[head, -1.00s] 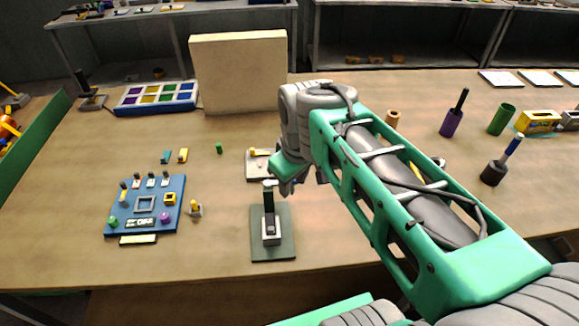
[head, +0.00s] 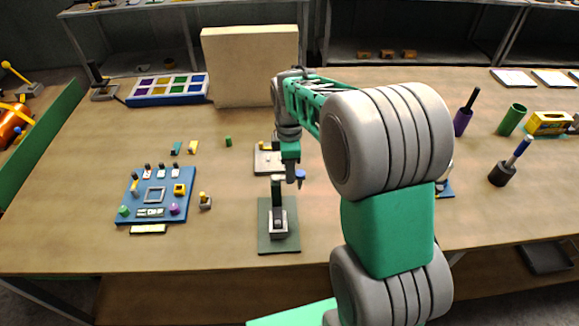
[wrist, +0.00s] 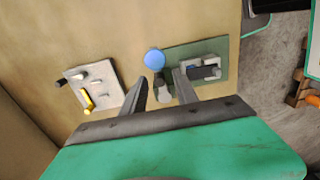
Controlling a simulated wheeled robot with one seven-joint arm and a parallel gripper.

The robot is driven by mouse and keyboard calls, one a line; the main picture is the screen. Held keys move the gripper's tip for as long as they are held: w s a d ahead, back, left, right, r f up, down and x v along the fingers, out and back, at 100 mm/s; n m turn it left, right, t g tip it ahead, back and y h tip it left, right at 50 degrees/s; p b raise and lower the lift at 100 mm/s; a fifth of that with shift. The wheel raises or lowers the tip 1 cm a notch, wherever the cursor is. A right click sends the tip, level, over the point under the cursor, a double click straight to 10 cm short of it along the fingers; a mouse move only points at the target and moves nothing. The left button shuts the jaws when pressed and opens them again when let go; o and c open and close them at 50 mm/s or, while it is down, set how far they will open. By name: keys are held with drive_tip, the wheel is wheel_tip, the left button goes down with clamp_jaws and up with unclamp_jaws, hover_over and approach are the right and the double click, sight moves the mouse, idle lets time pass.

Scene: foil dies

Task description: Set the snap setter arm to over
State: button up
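What I take to be the snap setter is a grey block with a dark part (head: 279,222) on a dark green base plate (head: 278,243). A dark green upright piece (head: 277,190) rises behind the block. In the wrist view the block (wrist: 205,73) sits beside my right finger. A blue ball (wrist: 154,59) shows between and beyond my fingertips, with a grey piece below it; what it is fixed to is unclear. It also shows in the head view (head: 300,175). My gripper (wrist: 160,90) is open, fingers apart, above the far edge of the plate. Contact is not visible.
A pale plate with a yellow lever (wrist: 92,90) lies just behind the setter. A beige block (head: 250,65) stands behind. My arm hides part of the right.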

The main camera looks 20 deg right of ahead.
drive_tip(key=shift+c, duration=0.2)
clamp_jaws()
idle(1.2)
